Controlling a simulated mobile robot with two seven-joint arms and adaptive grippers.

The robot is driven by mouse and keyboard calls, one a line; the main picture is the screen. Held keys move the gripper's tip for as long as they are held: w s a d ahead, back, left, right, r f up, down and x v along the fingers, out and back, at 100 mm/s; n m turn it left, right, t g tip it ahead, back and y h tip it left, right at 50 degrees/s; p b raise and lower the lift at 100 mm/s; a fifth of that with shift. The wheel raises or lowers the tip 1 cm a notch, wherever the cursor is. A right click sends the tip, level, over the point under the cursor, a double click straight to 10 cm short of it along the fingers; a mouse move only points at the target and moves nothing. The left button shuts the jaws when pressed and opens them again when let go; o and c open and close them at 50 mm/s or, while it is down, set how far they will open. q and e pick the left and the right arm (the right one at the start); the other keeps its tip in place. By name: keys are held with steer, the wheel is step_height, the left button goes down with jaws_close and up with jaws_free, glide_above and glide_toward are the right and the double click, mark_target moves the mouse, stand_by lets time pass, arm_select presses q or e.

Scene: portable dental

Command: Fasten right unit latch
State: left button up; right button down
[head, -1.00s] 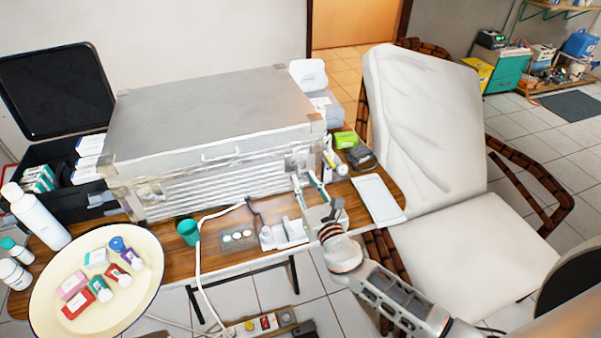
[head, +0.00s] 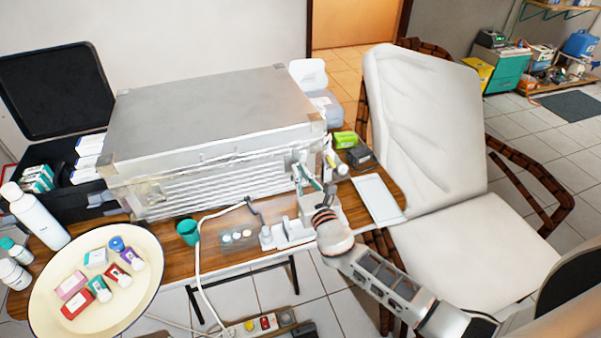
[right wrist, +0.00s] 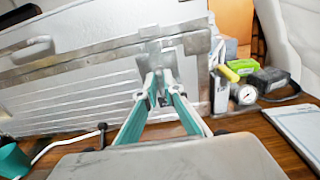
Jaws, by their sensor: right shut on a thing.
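The unit (head: 215,115) is a large silver-grey metal case with a closed top and a ribbed front, standing on the wooden table. The right unit latch (right wrist: 158,47) is a small metal plate piece at the right end of its front, across the lid seam. My right gripper (head: 301,172), with teal fingers, reaches this latch from the front. In the right wrist view its fingertips (right wrist: 160,84) are closed together on the lower part of the latch. The fingers partly hide the latch, so I cannot tell whether it is fastened. My left gripper is not in view.
A white handpiece stand (head: 288,235) lies just below my right gripper. A gauge (right wrist: 244,94) and small boxes sit right of the unit, beside a white tray (head: 378,199). A green cup (head: 188,232) and a cream basin (head: 50,300) are to the left. A white chair stands at right.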

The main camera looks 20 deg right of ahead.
steer(key=shift+a+r+m+b, duration=0.1)
steer(key=shift+m+b, duration=0.8)
steer(key=shift+m, duration=3.6)
steer(key=shift+a+r+m+b, duration=0.1)
steer(key=shift+m+b, duration=0.75)
steer(key=shift+m, duration=3.65)
steer(key=c, duration=2.2)
jaws_free()
steer(key=shift+o, duration=0.2)
steer(key=shift+s, duration=0.15)
